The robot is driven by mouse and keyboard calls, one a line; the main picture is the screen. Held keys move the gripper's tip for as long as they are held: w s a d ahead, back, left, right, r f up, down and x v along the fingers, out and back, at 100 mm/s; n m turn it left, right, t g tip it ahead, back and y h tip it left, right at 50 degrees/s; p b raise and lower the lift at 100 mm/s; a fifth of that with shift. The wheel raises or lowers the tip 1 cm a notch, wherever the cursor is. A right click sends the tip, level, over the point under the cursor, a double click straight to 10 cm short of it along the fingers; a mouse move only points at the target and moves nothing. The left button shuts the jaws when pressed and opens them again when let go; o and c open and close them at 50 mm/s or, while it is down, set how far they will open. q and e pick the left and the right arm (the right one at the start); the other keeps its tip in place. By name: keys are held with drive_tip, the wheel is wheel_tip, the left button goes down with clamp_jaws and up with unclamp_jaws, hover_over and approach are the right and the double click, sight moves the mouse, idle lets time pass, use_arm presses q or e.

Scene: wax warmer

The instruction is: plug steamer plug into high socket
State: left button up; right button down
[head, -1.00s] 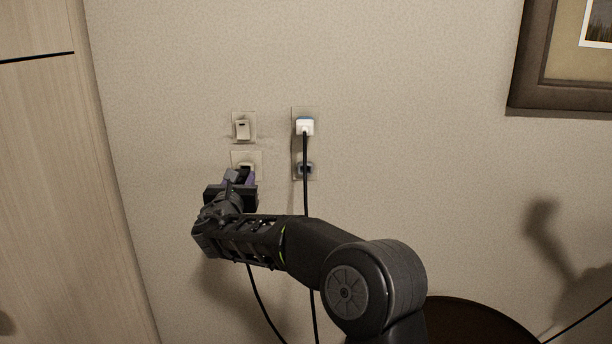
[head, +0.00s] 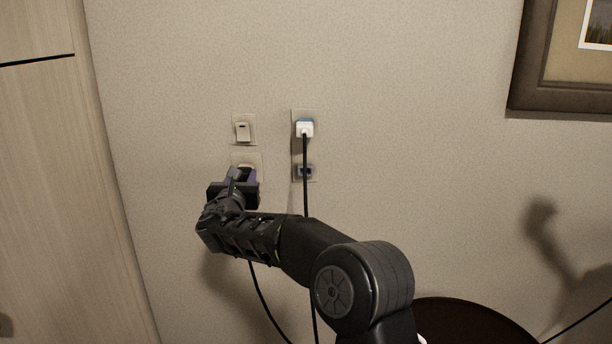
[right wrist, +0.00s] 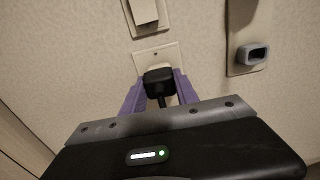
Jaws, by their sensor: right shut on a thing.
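My right gripper (head: 242,178) has purple fingers and is at the lower left wall plate (head: 239,159). In the right wrist view its fingers (right wrist: 160,92) are shut on a black plug (right wrist: 158,82). The plug is in front of a pale socket body on that plate (right wrist: 172,50); whether it is seated I cannot tell. A black cord (head: 264,308) hangs below my gripper. The upper left plate (head: 243,129) carries a pale fitting and no plug. A white plug (head: 304,128) sits in the upper right socket. My left gripper is out of view.
A lower right socket (head: 304,171) with a blue-grey rim is empty. The white plug's black cord (head: 305,190) hangs just right of my gripper. A dark round table (head: 470,325) stands at the bottom right. A picture frame (head: 560,100) hangs upper right; a wooden panel (head: 50,180) is at left.

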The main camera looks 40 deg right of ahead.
idle(0.3)
drive_tip(key=c, duration=0.9)
unclamp_jaws()
drive_tip(key=shift+c, duration=0.5)
drive_tip(key=shift+s+a, duration=0.1)
drive_tip(key=shift+b+v, duration=1.15)
drive_tip(key=shift+v, duration=0.85)
drive_tip(key=shift+s, duration=0.1)
drive_tip(key=b+v, duration=0.1)
drive_tip(key=v, duration=0.6)
drive_tip(key=shift+s+a, duration=0.3)
